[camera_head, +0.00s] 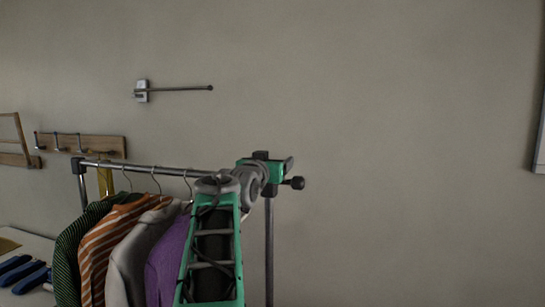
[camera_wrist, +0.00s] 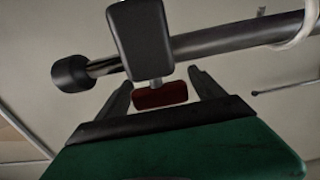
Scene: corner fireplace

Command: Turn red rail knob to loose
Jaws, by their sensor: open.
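The red rail knob (camera_wrist: 160,95) shows dark red in the wrist view, on a short metal stem under a black rail clamp (camera_wrist: 141,38). My gripper (camera_wrist: 162,82) is open, with one dark finger on each side of the knob. I cannot tell whether either finger touches it. In the head view my gripper (camera_head: 286,164) is at the right end of the clothes rail (camera_head: 140,166), by the black clamp (camera_head: 260,155). The knob is hidden there behind my gripper and arm.
A purple garment (camera_head: 167,255), a grey one (camera_head: 130,262), an orange striped one (camera_head: 100,250) and a green one (camera_head: 70,245) hang left of my arm. A wall hook rail (camera_head: 90,144) and a metal wall rod (camera_head: 180,89) are behind. The right side is open.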

